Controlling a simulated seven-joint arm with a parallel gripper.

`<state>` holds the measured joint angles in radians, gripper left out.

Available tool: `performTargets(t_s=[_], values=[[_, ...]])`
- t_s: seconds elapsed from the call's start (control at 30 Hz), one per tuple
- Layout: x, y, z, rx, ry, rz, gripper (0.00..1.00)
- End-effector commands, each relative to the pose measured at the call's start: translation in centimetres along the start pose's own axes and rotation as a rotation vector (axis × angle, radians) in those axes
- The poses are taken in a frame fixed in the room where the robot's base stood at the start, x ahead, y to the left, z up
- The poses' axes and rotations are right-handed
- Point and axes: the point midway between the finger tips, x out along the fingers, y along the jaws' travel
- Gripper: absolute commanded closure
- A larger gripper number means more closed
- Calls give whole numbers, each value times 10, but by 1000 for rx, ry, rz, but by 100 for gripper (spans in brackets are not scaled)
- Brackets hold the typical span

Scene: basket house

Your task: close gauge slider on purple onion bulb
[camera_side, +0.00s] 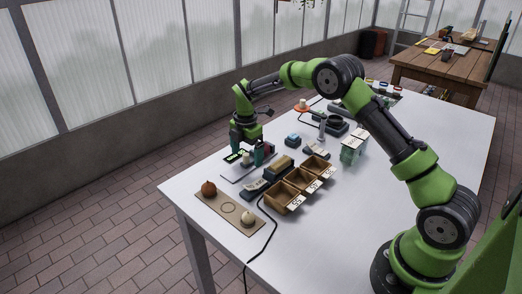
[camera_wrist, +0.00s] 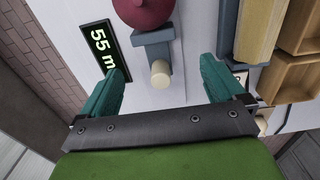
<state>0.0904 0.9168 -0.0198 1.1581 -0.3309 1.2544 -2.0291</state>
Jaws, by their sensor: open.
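The purple onion bulb (camera_wrist: 143,10) shows at the top of the wrist view, cut off by the frame edge. Just below it is the grey-blue gauge slider (camera_wrist: 153,42) with a pale round knob (camera_wrist: 159,73). The slider's jaw appears at or very near the bulb; I cannot tell if they touch. A dark display (camera_wrist: 100,50) left of them reads "55 m" in green, partly hidden by a finger. My gripper (camera_wrist: 163,82) is open, its teal fingers on either side of the knob with gaps. In the side view my gripper (camera_side: 257,156) is low over the gauge plate (camera_side: 233,175).
A tan board (camera_side: 216,205) at the front left holds an orange-brown bulb (camera_side: 209,188) and a pale bulb (camera_side: 248,219). Wooden bins (camera_side: 281,202) and a yellow-topped dark block (camera_side: 282,164) stand right of the gauge. A black cable (camera_side: 272,232) crosses the table front.

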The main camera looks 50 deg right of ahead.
Motion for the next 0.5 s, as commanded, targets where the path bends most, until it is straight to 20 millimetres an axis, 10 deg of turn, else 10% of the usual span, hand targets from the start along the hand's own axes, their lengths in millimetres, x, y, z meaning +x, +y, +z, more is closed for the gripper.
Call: performTargets(t_s=[0.5], values=[[-5, 0, -1, 0, 1, 0, 4]])
